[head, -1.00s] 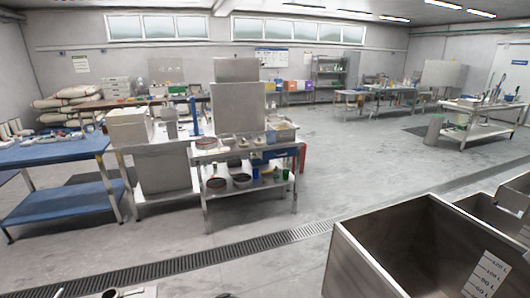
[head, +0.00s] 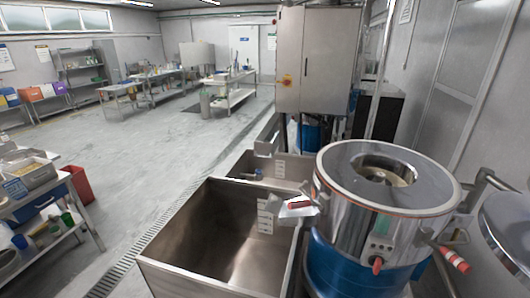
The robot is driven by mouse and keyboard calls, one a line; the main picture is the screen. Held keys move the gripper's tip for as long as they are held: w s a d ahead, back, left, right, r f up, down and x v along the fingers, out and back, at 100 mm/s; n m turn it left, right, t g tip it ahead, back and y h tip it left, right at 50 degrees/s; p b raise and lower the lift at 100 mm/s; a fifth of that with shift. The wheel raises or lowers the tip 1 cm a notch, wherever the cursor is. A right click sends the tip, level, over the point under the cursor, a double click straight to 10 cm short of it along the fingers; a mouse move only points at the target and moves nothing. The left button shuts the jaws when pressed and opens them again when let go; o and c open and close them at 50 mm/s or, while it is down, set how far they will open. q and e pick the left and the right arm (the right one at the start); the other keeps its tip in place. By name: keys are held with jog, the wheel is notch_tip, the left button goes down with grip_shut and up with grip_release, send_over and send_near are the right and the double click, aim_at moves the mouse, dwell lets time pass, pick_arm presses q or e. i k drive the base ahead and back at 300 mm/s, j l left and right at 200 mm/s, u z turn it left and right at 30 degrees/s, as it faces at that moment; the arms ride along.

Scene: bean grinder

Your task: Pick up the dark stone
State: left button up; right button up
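I cannot make out a dark stone in the head view. The grinder (head: 340,200), a round steel drum on a blue base, stands at the right. Its top is open, with a ring and a pale centre inside. Whether a stone lies in it I cannot tell. Neither of my grippers can be made out in this view.
A deep steel tank (head: 190,240) stands left of the grinder, with a smaller steel basin (head: 240,165) behind it. A red-tipped lever (head: 457,260) sticks out from the grinder's right side. A steel cabinet (head: 318,60) stands behind. Open floor (head: 150,150) lies at left, crossed by a drain grate.

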aim_at(379, 178)
jog(key=i+j+z, duration=0.15)
jog(key=z, duration=0.95)
